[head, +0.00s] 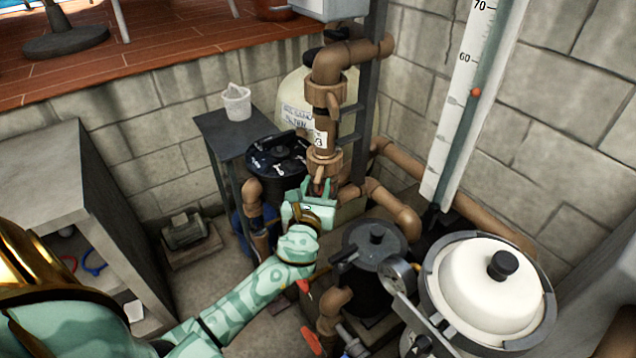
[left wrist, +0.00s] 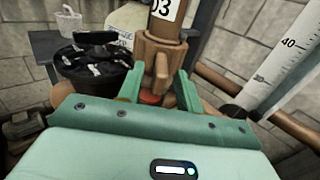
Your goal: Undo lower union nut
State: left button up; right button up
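The lower union nut (head: 324,160) is a brown ribbed collar low on the upright brown pipe, below a white label ending in 3. In the left wrist view the nut (left wrist: 161,55) sits just beyond my fingers, with a lug pointing down between them. My left gripper (head: 318,187) is just below the nut in the head view. Its two green fingers (left wrist: 158,88) stand apart with no grip on the nut; whether one touches it I cannot tell. A reddish-orange part (left wrist: 150,99) shows between the fingers, partly hidden. My right gripper is not in view.
Another brown collar (head: 325,92) sits higher on the pipe. A black-lidded drum (head: 278,158) stands left, a black pump pot (head: 375,250) and white-lidded filter (head: 490,285) right. A dark table (head: 222,135) bears a white bucket (head: 236,103). Brown pipes crowd the nut's right side.

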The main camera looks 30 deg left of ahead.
pick_arm(q)
jog(key=shift+x, duration=0.85)
jog(key=shift+s, duration=0.1)
grip_shut()
